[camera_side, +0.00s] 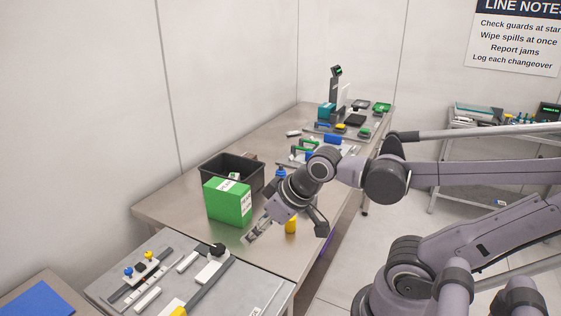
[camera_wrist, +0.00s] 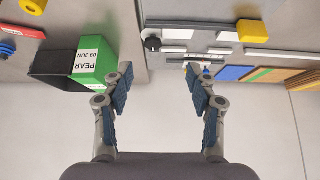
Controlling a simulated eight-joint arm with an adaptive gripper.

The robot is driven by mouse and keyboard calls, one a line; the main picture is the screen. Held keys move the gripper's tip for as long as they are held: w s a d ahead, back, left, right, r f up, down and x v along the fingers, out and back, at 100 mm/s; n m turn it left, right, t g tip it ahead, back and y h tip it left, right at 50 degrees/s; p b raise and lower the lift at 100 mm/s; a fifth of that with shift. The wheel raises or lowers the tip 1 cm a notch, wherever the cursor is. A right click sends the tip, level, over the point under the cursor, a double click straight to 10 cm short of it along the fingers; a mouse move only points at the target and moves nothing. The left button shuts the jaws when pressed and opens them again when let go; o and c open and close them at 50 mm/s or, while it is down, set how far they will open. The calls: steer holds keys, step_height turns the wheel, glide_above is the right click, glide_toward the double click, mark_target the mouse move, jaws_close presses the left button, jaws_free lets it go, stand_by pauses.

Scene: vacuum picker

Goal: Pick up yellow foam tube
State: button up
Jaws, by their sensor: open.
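A yellow foam tube (camera_side: 291,225) stands on the steel table near its front edge in the side view, partly hidden by my gripper. In the wrist view a round yellow piece (camera_wrist: 32,5), which looks like the tube's end, is cut off by the top left edge. My gripper (camera_side: 286,236) is tilted down at the table edge, in front of the tube in the side view. In the wrist view my gripper (camera_wrist: 158,72) has its two fingers wide apart with nothing between them. The tube is outside the fingers there.
A green box (camera_side: 228,202) labelled PEAR stands before a black bin (camera_side: 232,171), close to my gripper. A blue part (camera_side: 281,172) is behind my wrist. A nearer bench (camera_side: 245,294) holds rails, a black knob and a yellow block (camera_wrist: 252,31).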

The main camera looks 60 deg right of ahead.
steer(key=m+g, duration=0.7)
steer(key=m, duration=1.5)
glide_above(290, 223)
steer(key=d, duration=0.1)
step_height(290, 223, down, 4)
steer(key=shift+w+d+m, duration=0.3)
steer(key=shift+w+m, duration=0.05)
steer(key=shift+m, duration=0.15)
steer(key=shift+f, duration=5.4)
steer(key=shift+s, duration=0.1)
steer(key=c, duration=1)
